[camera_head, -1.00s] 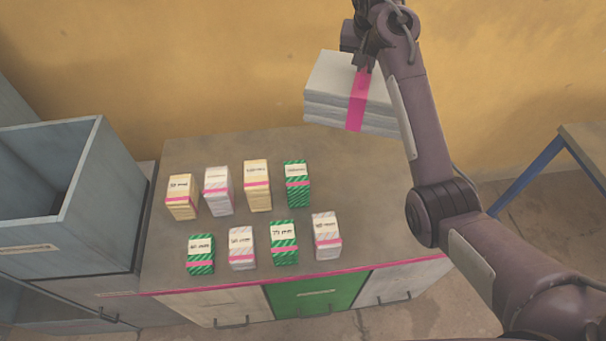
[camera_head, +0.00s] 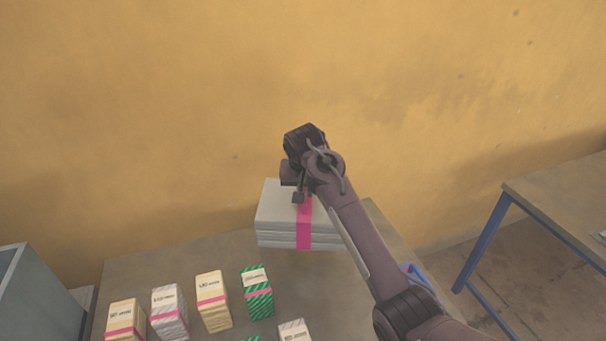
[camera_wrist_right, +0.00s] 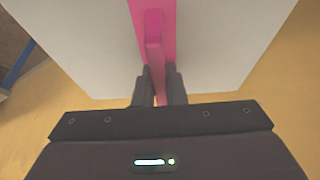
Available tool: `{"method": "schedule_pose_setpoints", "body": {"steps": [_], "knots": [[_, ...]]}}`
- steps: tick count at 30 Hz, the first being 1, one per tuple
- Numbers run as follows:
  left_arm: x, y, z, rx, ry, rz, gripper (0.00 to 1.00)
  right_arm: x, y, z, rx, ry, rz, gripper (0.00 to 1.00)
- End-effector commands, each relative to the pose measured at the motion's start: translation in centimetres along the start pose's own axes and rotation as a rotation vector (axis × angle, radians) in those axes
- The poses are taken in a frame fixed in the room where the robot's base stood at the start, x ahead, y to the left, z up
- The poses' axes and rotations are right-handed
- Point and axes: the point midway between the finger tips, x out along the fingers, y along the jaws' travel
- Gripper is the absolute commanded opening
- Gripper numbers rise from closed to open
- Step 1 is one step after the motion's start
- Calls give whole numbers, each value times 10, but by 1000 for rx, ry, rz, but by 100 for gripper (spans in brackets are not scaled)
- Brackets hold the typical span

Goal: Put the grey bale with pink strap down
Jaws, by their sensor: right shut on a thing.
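The grey bale with pink strap (camera_head: 275,218) is a stack of pale grey slabs, at the back right of the counter (camera_head: 215,262) in the head view. I cannot tell whether its underside touches the counter. My right gripper (camera_head: 300,197) is above the bale and shut on its pink strap. In the right wrist view the pink strap (camera_wrist_right: 155,25) runs between the two dark fingers (camera_wrist_right: 158,88), with the pale bale top (camera_wrist_right: 95,40) behind. My left gripper is not in view.
Several small strapped bundles, cream, white and green-striped (camera_head: 257,292), stand on the counter's front left. A grey-blue bin (camera_head: 40,300) is at the left. A table with blue legs (camera_head: 482,242) stands at the right. A yellow wall (camera_head: 150,110) is behind.

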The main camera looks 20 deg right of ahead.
Motion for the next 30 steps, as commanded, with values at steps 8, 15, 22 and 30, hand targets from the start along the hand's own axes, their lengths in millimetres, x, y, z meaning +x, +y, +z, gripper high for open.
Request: {"method": "schedule_pose_setpoints", "body": {"steps": [8,15,22,30], "knots": [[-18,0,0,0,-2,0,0,52,0,20,2,5,-2,0],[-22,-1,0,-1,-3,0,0,78,-1,30,2,7,-3,0],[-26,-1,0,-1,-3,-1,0,97,0,39,2,5,-2,0],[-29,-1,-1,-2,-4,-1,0,119,-1,47,3,9,-5,0]]}}
